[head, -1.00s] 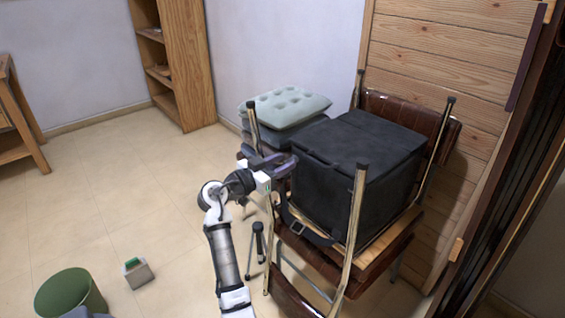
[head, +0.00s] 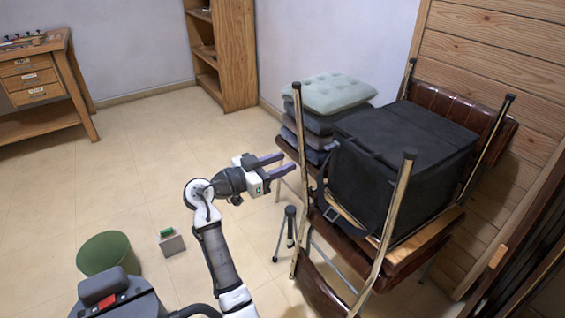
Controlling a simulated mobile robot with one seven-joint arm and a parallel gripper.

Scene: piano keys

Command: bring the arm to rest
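My gripper (head: 288,162) is in the middle of the head view, at the end of my white and black arm. Its two purple-grey fingers point right and are apart, with nothing visible between them. The gripper is in the air, left of the stacked chairs. In the picture its fingertips come close to the left upright chair leg and the cushions; the exact gap in depth cannot be told.
Stacked brown chairs (head: 335,292) with upturned legs carry a black bag (head: 400,150) and stand right of my arm. Cushions (head: 332,93) are stacked behind. A green bin (head: 105,254), a small grey box (head: 172,245) and a black stand (head: 289,230) are on the floor. Open floor lies left.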

